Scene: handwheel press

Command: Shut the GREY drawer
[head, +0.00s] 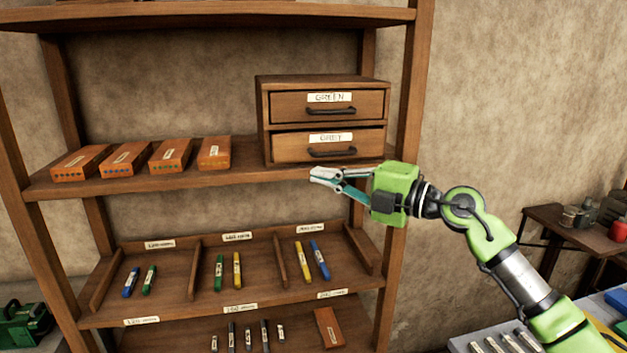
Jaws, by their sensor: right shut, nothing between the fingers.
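The small wooden cabinet (263,115) stands on the middle shelf and holds two drawers. The GREY drawer (287,149) is the lower one, with a white label and a dark bar handle. Its front looks close to flush with the cabinet; I cannot tell whether a small gap is left. The GREEN drawer (285,106) above it looks shut. My right gripper (318,176) is shut and empty, just below and in front of the GREY drawer, its tips pointing left. Contact with the drawer is not visible. My left gripper is out of view.
Several orange boxes (170,155) lie on the same shelf (150,184), left of the cabinet. The right shelf post (412,100) stands close to my right gripper. Lower shelves hold coloured markers (237,270). A side table (560,222) stands at the right.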

